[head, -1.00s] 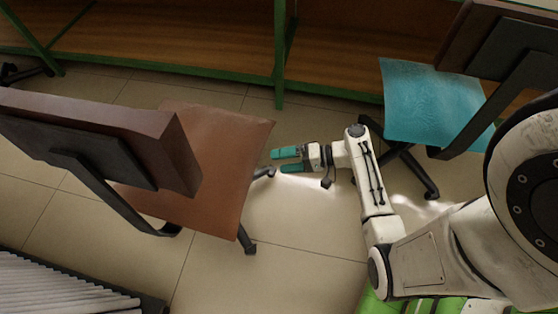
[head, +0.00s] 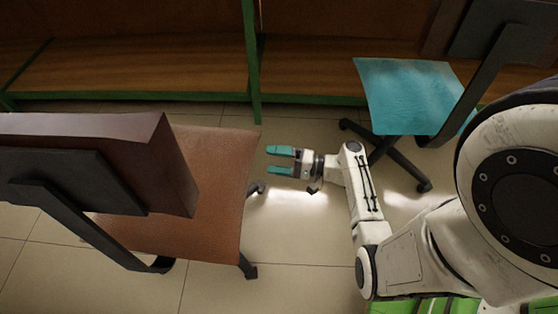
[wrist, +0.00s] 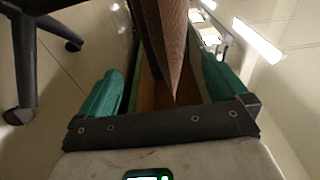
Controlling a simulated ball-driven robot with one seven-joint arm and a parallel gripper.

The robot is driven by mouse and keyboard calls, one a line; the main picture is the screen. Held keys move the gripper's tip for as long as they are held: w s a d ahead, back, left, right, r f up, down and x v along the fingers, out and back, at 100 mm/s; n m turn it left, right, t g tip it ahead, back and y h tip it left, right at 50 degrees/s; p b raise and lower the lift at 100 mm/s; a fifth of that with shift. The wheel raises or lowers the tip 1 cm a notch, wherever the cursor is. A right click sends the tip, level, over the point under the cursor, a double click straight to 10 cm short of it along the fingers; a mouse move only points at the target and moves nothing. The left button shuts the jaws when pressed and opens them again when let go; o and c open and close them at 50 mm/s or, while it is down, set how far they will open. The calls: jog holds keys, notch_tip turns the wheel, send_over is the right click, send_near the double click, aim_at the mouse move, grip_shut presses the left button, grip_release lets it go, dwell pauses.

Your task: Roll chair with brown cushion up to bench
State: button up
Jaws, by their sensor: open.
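The chair with the brown cushion (head: 218,185) stands at the left in the head view, its dark backrest (head: 150,165) toward me. Part of its base and casters shows under the seat. The bench (head: 170,82), wooden with a green frame, runs across the back, beyond the chair. My gripper (head: 268,160) is open and empty just right of the cushion's right edge, fingers pointing left at it. In the wrist view, the brown cushion (wrist: 172,45) shows edge-on between the spread teal fingers of my gripper (wrist: 165,82). I cannot tell whether they touch.
A chair with a blue seat (head: 410,95) stands at the right near the bench, its wheeled legs close to my arm. A green bench post (head: 251,65) stands behind the gap between the chairs. Tiled floor (head: 300,235) is clear below my gripper.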

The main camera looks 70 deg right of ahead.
aim_at(254, 157)
jog(key=b+x, duration=0.1)
jog(key=x, duration=0.9)
jog(key=shift+c, duration=0.2)
jog(key=c, duration=1.7)
